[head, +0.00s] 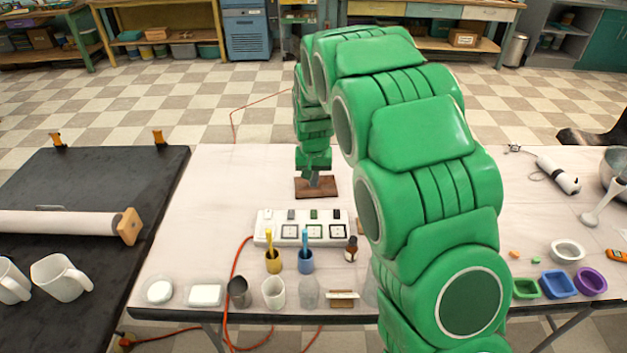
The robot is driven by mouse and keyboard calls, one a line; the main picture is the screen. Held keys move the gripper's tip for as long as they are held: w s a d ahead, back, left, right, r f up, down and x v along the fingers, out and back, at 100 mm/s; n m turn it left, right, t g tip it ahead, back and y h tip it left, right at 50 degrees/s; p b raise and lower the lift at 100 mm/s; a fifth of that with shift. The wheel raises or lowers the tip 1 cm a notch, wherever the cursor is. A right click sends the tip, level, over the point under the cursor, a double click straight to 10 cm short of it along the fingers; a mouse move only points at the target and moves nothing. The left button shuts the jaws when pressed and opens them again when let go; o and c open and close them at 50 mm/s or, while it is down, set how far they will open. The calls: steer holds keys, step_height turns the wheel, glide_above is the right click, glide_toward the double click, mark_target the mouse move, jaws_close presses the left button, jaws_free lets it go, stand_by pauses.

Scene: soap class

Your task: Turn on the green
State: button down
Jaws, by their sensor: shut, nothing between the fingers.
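A white power strip (262,236) lies on the pale table in the head view, with a row of small switches along its far edge and square sockets in front of them. One switch in the row is dark green (313,214); whether it is on or off is too small to tell. My gripper (313,183) points down just beyond the strip, over a brown board (328,188). It is shut and empty. It appears apart from the green switch; its exact height is unclear. My green arm hides the table to the right of the strip.
Yellow (273,261) and blue (306,262) cups holding brushes and a brown bottle (351,249) stand before the strip. An orange cord (237,262) runs left of the strip. The table's left part is clear.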

mark_target(313, 211)
steer(key=f, duration=0.4)
steer(key=w+f, duration=0.1)
steer(key=f, duration=0.7)
steer(key=shift+w, duration=0.2)
steer(key=shift+f, duration=0.1)
steer(key=shift+f, duration=0.1)
steer(key=shift+s, duration=0.15)
steer(key=shift+s+r, duration=0.25)
steer(key=shift+s, duration=0.3)
steer(key=shift+r, duration=0.15)
stand_by(0.3)
